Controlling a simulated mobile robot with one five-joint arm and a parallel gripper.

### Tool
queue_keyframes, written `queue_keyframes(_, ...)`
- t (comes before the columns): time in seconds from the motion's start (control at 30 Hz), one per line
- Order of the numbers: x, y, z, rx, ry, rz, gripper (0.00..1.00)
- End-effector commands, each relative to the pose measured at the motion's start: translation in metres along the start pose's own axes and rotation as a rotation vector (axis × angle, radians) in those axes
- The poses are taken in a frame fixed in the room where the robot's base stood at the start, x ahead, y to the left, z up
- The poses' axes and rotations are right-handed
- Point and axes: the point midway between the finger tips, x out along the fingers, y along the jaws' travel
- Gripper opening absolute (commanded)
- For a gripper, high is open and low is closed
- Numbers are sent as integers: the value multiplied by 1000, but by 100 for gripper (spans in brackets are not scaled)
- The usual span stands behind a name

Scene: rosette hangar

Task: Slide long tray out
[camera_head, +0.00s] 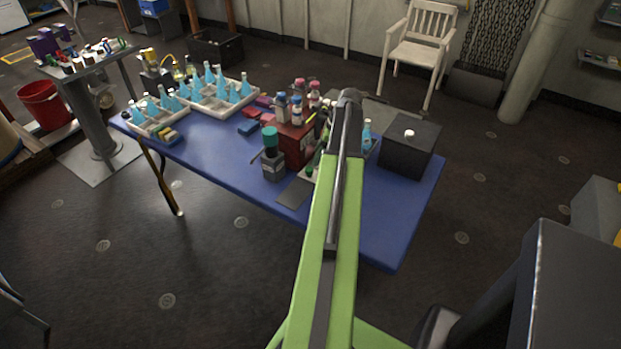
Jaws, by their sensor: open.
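Two white trays with tall light-blue bottles stand at the left end of the blue table. The longer tray (247,94) is at the back and holds several bottles. The shorter tray (140,130) is in front of it to the left, close beside it. I cannot tell for sure which one the task calls the long tray. My green and black arm reaches up over the right half of the table, well to the right of both trays. My gripper is hidden behind the arm, and no fingertips show.
On the blue table (215,155), a red box (297,150) carries several small bottles. In front is a grey jar with a teal top (272,160). A black box (410,150) stands at the right. A red bucket (44,103) and white chair (420,42) stand beyond.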

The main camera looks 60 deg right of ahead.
Motion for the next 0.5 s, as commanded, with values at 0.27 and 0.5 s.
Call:
queue_keyframes(0.27,67,0,-3,-1,0,-1,50)
queue_keyframes(0.5,74,0,-1,1,0,-1,50)
